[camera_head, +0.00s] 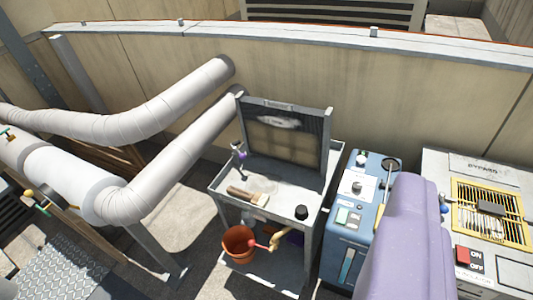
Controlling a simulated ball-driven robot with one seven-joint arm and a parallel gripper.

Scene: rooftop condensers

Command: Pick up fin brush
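A brush with a brown handle and a pale bristle end, which looks like the fin brush (247,196), lies flat on the grey metal work stand (226,204). It lies near the stand's front left edge, in front of an upright finned panel (285,147). Nothing covers it. My gripper's fingers do not show in this view, so its opening and its distance from the brush cannot be seen.
A small purple-and-grey tool (239,155) and a black knob-like piece (301,212) are also on the stand. An orange bucket (238,247) sits below. Large pipes (160,165) rise at left; a blue machine (352,215) and a switch cabinet (440,165) stand at right.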

